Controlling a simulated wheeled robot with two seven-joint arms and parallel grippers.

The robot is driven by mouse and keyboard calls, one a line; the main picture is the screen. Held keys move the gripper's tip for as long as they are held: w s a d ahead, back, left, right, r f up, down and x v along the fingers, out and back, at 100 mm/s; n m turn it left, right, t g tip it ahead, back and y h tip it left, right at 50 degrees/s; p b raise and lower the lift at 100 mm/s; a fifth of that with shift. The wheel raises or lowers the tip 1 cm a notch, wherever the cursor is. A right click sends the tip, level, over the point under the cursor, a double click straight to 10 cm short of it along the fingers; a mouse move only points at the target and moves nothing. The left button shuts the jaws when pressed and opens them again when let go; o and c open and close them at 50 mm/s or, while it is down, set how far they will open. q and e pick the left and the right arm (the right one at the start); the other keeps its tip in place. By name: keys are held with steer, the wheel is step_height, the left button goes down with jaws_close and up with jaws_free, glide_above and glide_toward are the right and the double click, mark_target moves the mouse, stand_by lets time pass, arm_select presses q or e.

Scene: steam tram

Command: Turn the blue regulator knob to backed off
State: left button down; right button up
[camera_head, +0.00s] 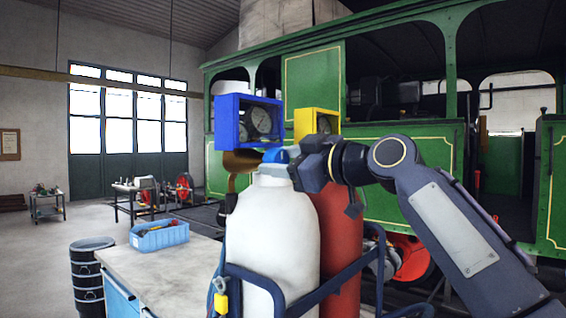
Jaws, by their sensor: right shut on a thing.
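The blue regulator knob (275,156) sits at the top of the white gas cylinder (272,235), below a blue gauge box (248,122). My right gripper (294,160) reaches in from the right at the knob's right side and is shut on it. The gripper covers part of the knob, so its turned position cannot be read. A red cylinder (338,250) stands beside the white one, under a yellow gauge box (316,123). My left gripper is not in view.
A blue cart frame (262,283) surrounds both cylinders. The green tram (405,150) is close behind. Open floor lies at the far left.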

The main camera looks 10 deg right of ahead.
stand_by(0.6)
steer(key=o, duration=1)
steer(key=b+v, duration=0.2)
steer(key=v, duration=0.5)
steer(key=shift+s+d+b, duration=0.25)
steer(key=shift+s+b, duration=0.05)
steer(key=shift+b, duration=0.05)
